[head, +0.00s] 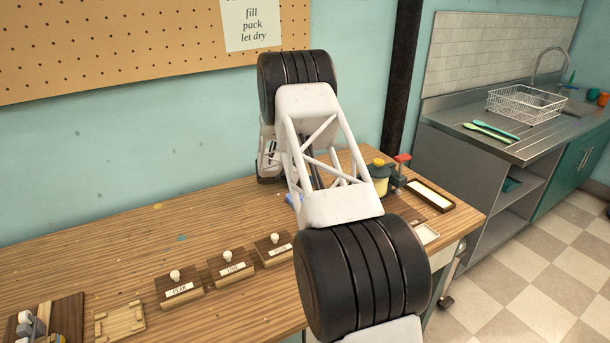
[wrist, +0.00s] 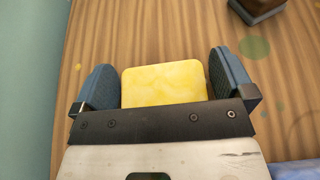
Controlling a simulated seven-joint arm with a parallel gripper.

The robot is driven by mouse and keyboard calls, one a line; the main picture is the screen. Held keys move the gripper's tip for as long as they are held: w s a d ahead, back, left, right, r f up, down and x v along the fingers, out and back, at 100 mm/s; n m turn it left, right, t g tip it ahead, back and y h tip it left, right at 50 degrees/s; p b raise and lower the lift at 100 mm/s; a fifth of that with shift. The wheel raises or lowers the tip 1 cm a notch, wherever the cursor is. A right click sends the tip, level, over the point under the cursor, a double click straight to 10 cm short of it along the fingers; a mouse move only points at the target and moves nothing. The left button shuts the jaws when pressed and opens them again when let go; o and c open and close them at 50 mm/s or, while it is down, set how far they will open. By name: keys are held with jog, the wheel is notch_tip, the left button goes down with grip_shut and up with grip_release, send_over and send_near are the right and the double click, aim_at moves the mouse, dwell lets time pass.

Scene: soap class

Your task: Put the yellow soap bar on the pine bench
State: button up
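The yellow soap bar (wrist: 165,84) sits between the two blue finger pads of my gripper (wrist: 164,80) in the wrist view, with a pad close against each side. My gripper looks shut on it, with the wood grain of the bench behind. No shadow shows under the bar, and its height above the wood is hard to judge. The pine bench (head: 110,255) is the long striped wooden top along the wall in the head view; its wood also fills most of the wrist view (wrist: 130,30). My arm hides the gripper and bar in the head view.
Labelled wooden blocks with white knobs (head: 181,288) stand along the front edge. A wooden frame (head: 120,322) lies at the front left. A yellow-topped jar (head: 379,175) and a dark tray (head: 431,195) are at the right end. The back left is mostly clear.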

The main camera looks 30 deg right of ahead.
jog(key=shift+r, duration=0.1)
jog(key=shift+r, duration=0.1)
jog(key=v, duration=1.2)
jog(key=shift+r, duration=0.1)
dwell(0.6)
